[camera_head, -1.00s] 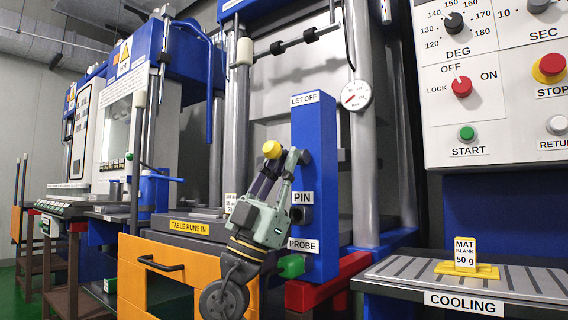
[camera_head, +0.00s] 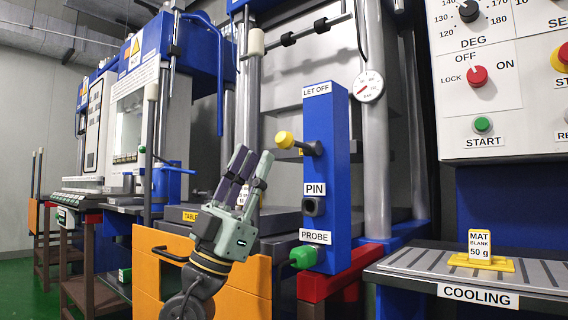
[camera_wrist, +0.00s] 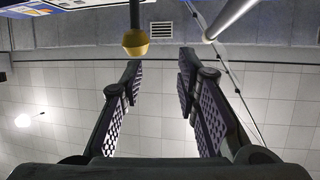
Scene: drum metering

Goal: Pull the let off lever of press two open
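The let off lever (camera_head: 303,145) sticks out to the left from a blue post (camera_head: 325,170) labelled LET OFF. It ends in a yellow knob (camera_head: 284,138), slightly raised. No press number is readable. My gripper (camera_head: 252,158) is left of and below the knob, fingers pointing up, apart from the lever. In the wrist view my gripper (camera_wrist: 158,75) is open and empty, and the knob (camera_wrist: 135,42) hangs beyond the fingertips, nearer the left finger.
The post also carries a PIN socket (camera_head: 313,207) and a green PROBE piece (camera_head: 303,256). An orange drawer front (camera_head: 150,262) is behind my wrist. A cooling rack (camera_head: 420,262) with a yellow mat blank stand (camera_head: 480,262) is at right. A control panel (camera_head: 490,75) is above it.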

